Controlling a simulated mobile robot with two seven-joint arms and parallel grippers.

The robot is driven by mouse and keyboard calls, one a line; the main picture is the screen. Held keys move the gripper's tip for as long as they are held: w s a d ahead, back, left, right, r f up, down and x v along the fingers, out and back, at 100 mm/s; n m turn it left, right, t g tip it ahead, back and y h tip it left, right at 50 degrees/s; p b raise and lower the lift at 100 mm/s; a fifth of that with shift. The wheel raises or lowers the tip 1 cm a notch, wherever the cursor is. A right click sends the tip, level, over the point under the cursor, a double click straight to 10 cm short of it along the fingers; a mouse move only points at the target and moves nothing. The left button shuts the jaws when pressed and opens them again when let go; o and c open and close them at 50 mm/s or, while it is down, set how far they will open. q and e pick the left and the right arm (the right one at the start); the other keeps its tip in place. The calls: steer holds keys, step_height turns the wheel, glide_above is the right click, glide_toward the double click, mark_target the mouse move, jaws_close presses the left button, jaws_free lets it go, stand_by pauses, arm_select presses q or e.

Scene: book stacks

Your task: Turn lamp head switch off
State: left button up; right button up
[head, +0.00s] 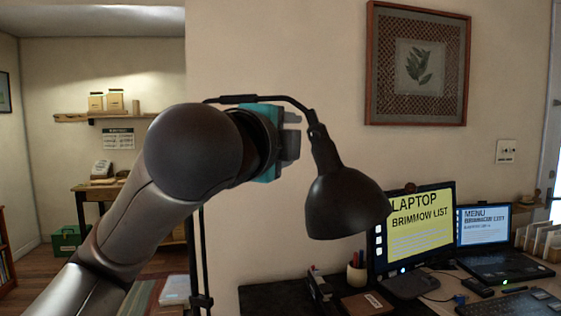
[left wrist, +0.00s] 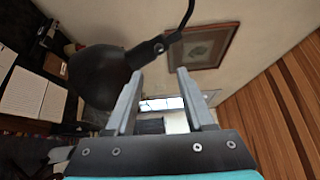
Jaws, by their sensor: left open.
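The black lamp head (head: 345,205) hangs from a thin curved arm, its shade pointing down, in the middle of the head view. In the left wrist view the lamp head (left wrist: 95,76) is left of my fingers, with its neck (left wrist: 147,52) just beyond the fingertips. I cannot clearly make out a switch or tell whether the lamp is lit. My left gripper (head: 291,141) is left of the lamp's neck in the head view. In the left wrist view my left gripper (left wrist: 158,73) is open, with nothing between its fingers. My right gripper is not in view.
A desk right of the lamp holds a monitor (head: 418,230), a laptop (head: 490,240), a pen cup (head: 357,272) and books. A framed leaf picture (head: 417,65) hangs on the wall behind. A shelf (head: 100,117) and small table stand back left.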

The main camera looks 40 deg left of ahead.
arm_select(q)
steer(key=shift+b+v, duration=1.35)
steer(key=shift+v, duration=0.55)
